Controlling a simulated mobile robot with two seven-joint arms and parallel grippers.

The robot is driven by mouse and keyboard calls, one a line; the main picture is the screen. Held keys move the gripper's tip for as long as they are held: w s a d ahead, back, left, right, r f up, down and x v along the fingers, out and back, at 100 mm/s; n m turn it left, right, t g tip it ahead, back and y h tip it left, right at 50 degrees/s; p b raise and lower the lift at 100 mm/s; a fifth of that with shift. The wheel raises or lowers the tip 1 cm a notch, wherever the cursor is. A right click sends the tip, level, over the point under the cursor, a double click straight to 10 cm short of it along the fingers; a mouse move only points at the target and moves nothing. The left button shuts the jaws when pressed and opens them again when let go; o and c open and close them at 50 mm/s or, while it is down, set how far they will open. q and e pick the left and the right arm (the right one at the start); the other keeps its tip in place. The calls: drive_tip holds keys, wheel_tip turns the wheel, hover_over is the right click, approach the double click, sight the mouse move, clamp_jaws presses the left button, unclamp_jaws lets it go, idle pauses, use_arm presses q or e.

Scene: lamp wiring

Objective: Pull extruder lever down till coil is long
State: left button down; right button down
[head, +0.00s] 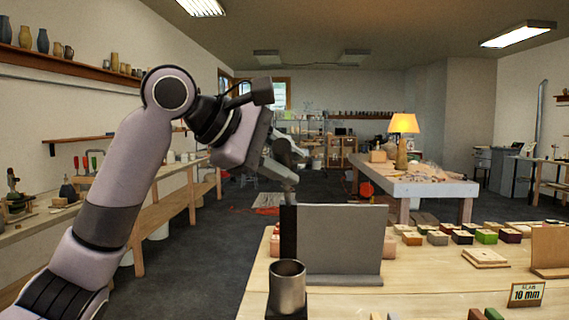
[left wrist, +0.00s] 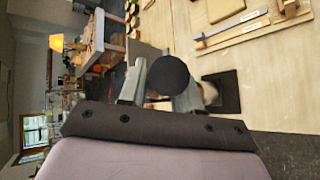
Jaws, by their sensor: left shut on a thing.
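My left gripper (head: 286,162) is shut on a dark round knob (left wrist: 168,75), seen between its two fingers in the left wrist view; it looks like the end of the extruder lever. In the head view the gripper is above and behind a grey upright panel (head: 343,240), near its left edge. The lever's shaft is largely hidden by the gripper. A metal cylinder (head: 287,287) stands on a dark base in front of the panel. A dark square plate (left wrist: 223,92) lies beyond the fingers in the left wrist view. I cannot make out a clay coil. My right gripper is not in view.
The wooden table (head: 428,290) carries several coloured blocks (head: 460,236), a "10 mm" sign (head: 526,293) and a wooden board (head: 549,247) at the right. A second table with a lit lamp (head: 404,124) stands farther back. Shelves line the left wall.

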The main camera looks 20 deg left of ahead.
use_arm(q)
drive_tip(key=c, duration=0.9)
unclamp_jaws()
drive_tip(key=shift+o, duration=0.2)
drive_tip(key=b+v, duration=0.1)
drive_tip(key=v, duration=0.6)
drive_tip(key=shift+a, duration=0.1)
